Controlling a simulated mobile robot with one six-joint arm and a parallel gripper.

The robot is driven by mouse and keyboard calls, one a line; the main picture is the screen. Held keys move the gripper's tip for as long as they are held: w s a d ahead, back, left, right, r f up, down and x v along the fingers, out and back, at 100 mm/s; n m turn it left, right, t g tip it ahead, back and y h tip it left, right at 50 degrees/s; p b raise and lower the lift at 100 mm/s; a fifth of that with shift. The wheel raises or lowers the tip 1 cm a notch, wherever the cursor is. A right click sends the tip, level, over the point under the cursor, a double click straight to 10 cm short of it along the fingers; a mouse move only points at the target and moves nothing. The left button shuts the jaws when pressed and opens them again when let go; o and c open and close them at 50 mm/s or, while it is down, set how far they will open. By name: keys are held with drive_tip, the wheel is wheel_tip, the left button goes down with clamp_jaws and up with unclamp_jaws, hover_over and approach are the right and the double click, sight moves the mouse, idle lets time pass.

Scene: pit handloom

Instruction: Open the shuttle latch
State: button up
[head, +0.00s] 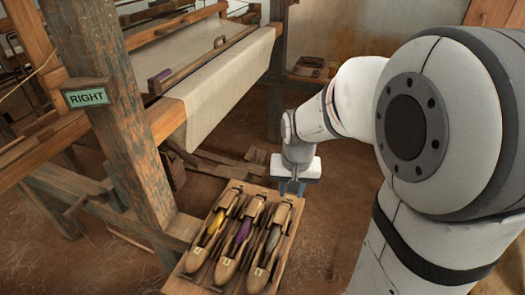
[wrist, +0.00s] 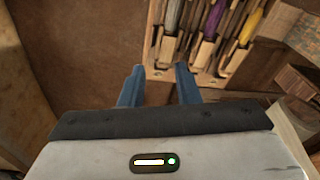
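Three wooden boat-shaped shuttles lie side by side in a wooden tray (head: 184,287) in the head view. The left shuttle (head: 196,258) carries yellow thread, the middle shuttle (head: 226,269) purple, and the right shuttle (head: 257,279) grey. The wrist view shows the yellow (wrist: 248,27), purple (wrist: 212,24) and grey (wrist: 174,14) threads at the top. A latch is too small to make out. My gripper (head: 291,190) is above the tray's far right end. Its blue fingers are apart and empty in the wrist view (wrist: 160,72), with the tray's edge just beyond the tips.
Wooden pieces (head: 240,160) lie on the brown floor near the post. The floor right of the tray looks clear.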

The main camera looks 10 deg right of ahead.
drive_tip(key=w+f+m+g+p, duration=0.1)
drive_tip(key=w+f+m, duration=0.1)
drive_tip(key=w+f, duration=0.5)
drive_tip(key=m+p, duration=0.1)
hover_over(282, 211)
wheel_tip(282, 211, down, 6)
drive_tip(key=shift+r, duration=0.1)
wheel_tip(282, 211, down, 8)
drive_tip(key=shift+f+p, duration=0.1)
drive_tip(key=shift+p, duration=0.2)
drive_tip(key=shift+c, duration=0.2)
drive_tip(key=shift+d, duration=0.1)
clamp_jaws()
